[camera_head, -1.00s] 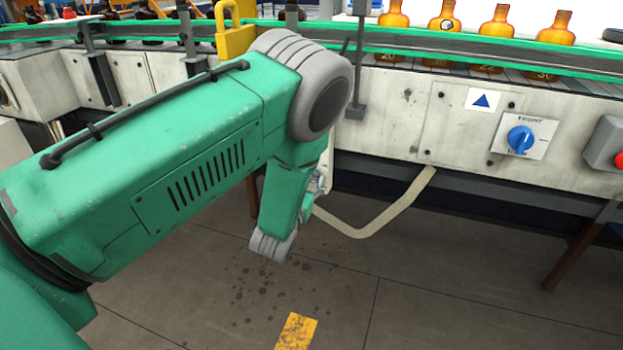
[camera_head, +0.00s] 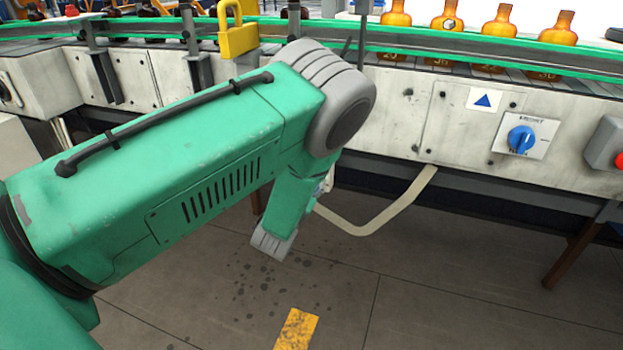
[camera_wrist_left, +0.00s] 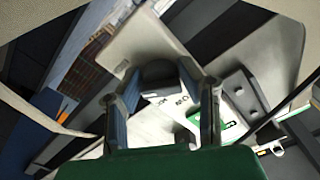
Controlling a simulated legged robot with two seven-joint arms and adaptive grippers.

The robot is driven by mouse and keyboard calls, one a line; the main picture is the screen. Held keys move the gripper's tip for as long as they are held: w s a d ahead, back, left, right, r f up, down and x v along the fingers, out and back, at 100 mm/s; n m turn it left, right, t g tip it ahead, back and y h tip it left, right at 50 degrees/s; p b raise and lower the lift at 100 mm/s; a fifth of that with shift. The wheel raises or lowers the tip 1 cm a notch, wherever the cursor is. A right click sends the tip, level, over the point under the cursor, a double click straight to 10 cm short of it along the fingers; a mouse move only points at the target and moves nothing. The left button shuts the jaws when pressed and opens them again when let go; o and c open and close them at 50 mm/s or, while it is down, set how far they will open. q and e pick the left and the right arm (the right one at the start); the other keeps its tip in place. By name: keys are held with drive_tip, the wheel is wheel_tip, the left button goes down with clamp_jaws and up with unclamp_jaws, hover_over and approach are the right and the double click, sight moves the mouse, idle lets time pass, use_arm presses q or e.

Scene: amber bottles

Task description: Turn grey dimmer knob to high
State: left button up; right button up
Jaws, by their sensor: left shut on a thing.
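A dark grey rounded knob (camera_wrist_left: 158,70) sits on a pale plate (camera_wrist_left: 155,122) with small dark lettering in the left wrist view. I cannot read the lettering or tell which mark the knob points to. My left gripper (camera_wrist_left: 160,83) has one finger on each side of the knob and is shut on it. In the head view my green left arm hides the gripper and the grey knob. My right gripper is in neither view.
A blue rotary knob (camera_head: 521,139) on a white plate and a grey box with a red button (camera_head: 619,161) are on the conveyor's front. Amber bottles (camera_head: 498,22) stand on the conveyor. A beige cable (camera_head: 385,218) hangs below it.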

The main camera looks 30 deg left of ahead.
use_arm(q)
drive_tip(key=shift+s+d+f, duration=0.1)
drive_tip(key=shift+f, duration=0.05)
drive_tip(key=o, duration=1.1)
drive_tip(key=v, duration=1.1)
drive_tip(key=shift+s, duration=0.4)
drive_tip(key=shift+f, duration=0.1)
